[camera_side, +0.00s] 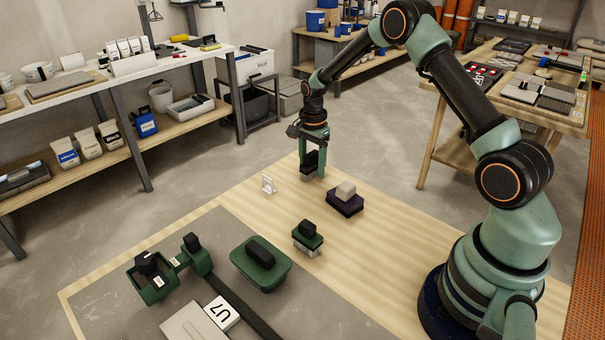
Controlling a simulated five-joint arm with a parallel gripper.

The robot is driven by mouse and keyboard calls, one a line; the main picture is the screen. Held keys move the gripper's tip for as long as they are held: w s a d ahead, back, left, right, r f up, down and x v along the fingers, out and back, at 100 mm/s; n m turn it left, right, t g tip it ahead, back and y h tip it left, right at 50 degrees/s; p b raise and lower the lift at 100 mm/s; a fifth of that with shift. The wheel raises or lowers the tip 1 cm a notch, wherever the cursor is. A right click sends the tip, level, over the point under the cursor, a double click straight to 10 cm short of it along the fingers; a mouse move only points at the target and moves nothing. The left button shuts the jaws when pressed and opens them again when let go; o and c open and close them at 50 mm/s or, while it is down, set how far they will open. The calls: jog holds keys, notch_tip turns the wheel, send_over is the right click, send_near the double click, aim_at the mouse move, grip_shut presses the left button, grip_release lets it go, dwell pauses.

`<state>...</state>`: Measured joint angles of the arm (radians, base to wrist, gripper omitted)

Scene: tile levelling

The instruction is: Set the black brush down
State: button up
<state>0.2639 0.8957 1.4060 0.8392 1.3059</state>
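My gripper (314,164) points down over the far end of the wooden worktable (385,255). Its green fingers are shut on the black brush (309,160), a dark block with pale bristles on its underside. The brush is upright, bristles down, at or just above the wood. I cannot tell from this view whether the bristles touch the table. Part of the brush is hidden behind the near finger.
A small white stand (268,185) is left of the brush; a beige block on a dark purple base (345,205) is right. A green-topped brush (307,237), a green float (261,266), a green tool (153,278) and a U7 tile (222,312) lie nearer.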

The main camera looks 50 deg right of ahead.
aim_at(312, 154)
jog(key=shift+r, duration=0.15)
notch_tip(312, 154, up, 12)
jog(key=shift+r, duration=0.1)
jog(key=s+a+r+n+t, duration=0.3)
jog(key=s+a+r+n, duration=0.55)
jog(key=r, duration=0.25)
jog(key=s+a+n+t, duration=0.2)
jog(key=s+a+n, duration=0.2)
jog(key=s+n, duration=0.5)
jog(key=shift+s+a+r+t, duration=0.25)
jog(key=shift+s+r+t, duration=0.05)
jog(key=shift+s, duration=0.7)
jog(key=shift+n, duration=0.25)
